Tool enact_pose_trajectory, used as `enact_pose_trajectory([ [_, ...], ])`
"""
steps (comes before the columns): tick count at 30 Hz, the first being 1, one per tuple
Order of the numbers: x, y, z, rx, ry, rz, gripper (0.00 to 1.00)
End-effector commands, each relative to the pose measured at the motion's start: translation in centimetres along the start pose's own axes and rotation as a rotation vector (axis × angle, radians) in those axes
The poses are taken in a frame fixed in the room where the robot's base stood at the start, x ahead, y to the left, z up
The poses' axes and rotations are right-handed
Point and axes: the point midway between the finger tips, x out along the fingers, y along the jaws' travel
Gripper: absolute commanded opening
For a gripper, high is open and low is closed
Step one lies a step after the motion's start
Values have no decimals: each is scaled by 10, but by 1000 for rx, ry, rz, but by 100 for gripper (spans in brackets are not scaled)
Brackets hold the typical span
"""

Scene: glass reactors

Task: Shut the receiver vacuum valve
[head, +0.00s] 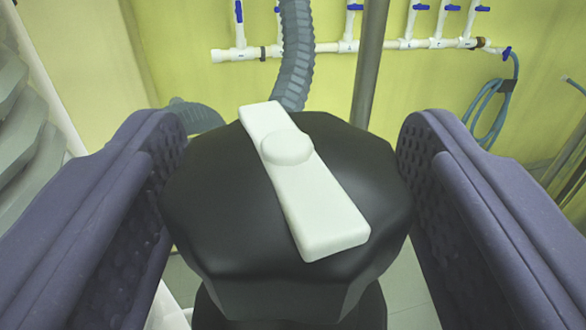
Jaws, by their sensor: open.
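A black faceted knob (205,215) with a white bar-shaped handle (318,205) across its top fills the middle of the head view. I take it to be the receiver vacuum valve; no label shows. The white bar runs from upper left to lower right, with a round boss near its middle. My gripper (285,190) is open, with one purple, dimpled finger on each side of the knob. A narrow gap shows at the right finger; the left finger is close to the knob, and I cannot tell whether it touches. The valve body below is mostly hidden.
A grey corrugated hose (297,50) rises behind the knob, beside a metal post (370,65). A white pipe manifold (400,44) with blue-handled taps runs along the yellow wall (180,55). A blue hose (490,105) hangs at the right. White ribbed shapes (25,130) stand at the left.

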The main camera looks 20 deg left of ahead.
Motion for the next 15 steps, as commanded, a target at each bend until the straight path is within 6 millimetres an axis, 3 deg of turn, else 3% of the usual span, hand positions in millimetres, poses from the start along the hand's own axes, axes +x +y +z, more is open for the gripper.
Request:
enact_pose_trajectory([
  [15, 1, 0, 4, 4, 6, -357, 70],
])
